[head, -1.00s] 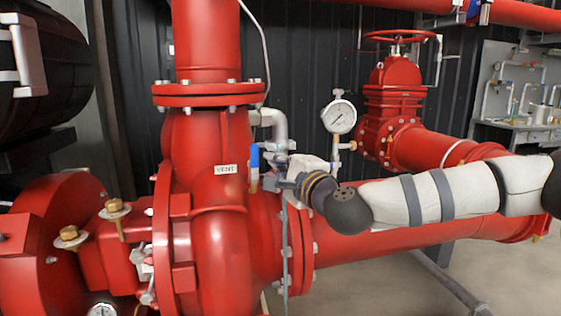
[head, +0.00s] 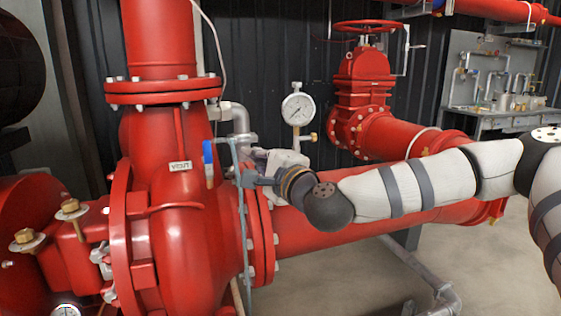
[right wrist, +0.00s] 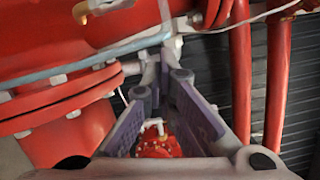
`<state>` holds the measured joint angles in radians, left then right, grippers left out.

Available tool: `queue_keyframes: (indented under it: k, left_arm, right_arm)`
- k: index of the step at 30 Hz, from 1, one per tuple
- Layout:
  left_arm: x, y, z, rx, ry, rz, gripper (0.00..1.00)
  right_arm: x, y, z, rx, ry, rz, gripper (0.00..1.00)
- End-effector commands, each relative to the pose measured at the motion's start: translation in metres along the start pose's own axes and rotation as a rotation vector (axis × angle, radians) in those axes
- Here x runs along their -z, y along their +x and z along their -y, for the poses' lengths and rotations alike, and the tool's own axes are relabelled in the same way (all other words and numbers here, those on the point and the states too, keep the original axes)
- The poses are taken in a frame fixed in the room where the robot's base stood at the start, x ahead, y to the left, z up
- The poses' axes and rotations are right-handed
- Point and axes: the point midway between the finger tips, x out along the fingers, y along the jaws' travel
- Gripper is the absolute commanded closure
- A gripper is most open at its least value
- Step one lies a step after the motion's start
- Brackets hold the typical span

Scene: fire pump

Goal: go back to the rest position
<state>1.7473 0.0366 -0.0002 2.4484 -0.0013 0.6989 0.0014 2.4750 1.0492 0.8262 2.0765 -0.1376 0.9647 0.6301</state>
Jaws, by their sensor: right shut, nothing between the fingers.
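My right gripper (head: 246,180) is in front of the red pump casing, just right of the blue-handled valve (head: 208,164) and below the grey elbow pipe. It is shut and empty. In the right wrist view its two purple-grey fingers (right wrist: 164,66) come together towards the tips, close to red pipework. I cannot tell whether the tips touch the thin grey tube. My right arm reaches in from the right side of the head view. My left gripper is not in view.
A pressure gauge (head: 298,109) and a red gate valve with handwheel (head: 365,26) stand behind my arm. A workbench (head: 500,116) is at back right. Open floor shows at lower right.

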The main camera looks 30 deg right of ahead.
Motion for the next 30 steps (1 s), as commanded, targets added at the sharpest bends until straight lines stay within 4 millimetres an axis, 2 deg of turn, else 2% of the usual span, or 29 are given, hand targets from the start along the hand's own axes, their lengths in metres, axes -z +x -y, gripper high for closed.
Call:
queue_keyframes:
  k: [1,6,9,14,16,17,19,20,21,23,24,26,27,29,30]
  left_arm:
    - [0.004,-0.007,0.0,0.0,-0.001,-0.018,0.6]
    - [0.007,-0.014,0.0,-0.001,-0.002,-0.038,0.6]
    - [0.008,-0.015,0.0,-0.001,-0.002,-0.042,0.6]
    - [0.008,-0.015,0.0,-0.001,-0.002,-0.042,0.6]
    - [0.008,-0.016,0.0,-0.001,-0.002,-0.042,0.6]
    - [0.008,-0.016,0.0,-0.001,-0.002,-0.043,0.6]
    - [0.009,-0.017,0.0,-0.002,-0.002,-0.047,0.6]
    - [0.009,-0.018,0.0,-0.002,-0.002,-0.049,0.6]
    - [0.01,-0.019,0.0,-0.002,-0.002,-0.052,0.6]
    - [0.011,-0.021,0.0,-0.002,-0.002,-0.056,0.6]
    - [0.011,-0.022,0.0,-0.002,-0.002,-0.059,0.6]
    - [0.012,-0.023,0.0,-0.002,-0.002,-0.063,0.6]
    - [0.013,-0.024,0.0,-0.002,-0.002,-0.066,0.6]
    - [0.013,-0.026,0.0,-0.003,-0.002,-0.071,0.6]
    - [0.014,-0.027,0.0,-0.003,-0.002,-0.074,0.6]
  right_arm:
    - [-0.002,-0.016,0.011,0.012,0.003,0.004,1.0]
    - [-0.002,-0.051,0.011,0.011,0.001,0.003,1.0]
    - [-0.002,-0.061,0.009,0.009,0.0,0.002,1.0]
    - [-0.002,-0.065,0.007,0.005,-0.002,0.002,1.0]
    - [-0.007,-0.066,-0.007,-0.028,-0.025,0.017,1.0]
    - [-0.012,-0.067,-0.019,-0.06,-0.046,0.031,1.0]
    - [-0.029,-0.074,-0.065,-0.171,-0.128,0.084,1.0]
    - [-0.038,-0.081,-0.091,-0.235,-0.172,0.116,1.0]
    - [-0.048,-0.093,-0.128,-0.326,-0.237,0.162,1.0]
    - [-0.06,-0.119,-0.182,-0.462,-0.337,0.239,1.0]
    - [-0.065,-0.14,-0.216,-0.552,-0.402,0.293,1.0]
    - [-0.069,-0.177,-0.264,-0.687,-0.498,0.378,1.0]
    - [-0.07,-0.205,-0.292,-0.774,-0.563,0.439,1.0]
    - [-0.066,-0.252,-0.331,-0.906,-0.658,0.537,1.0]
    - [-0.061,-0.286,-0.352,-0.994,-0.722,0.608,1.0]
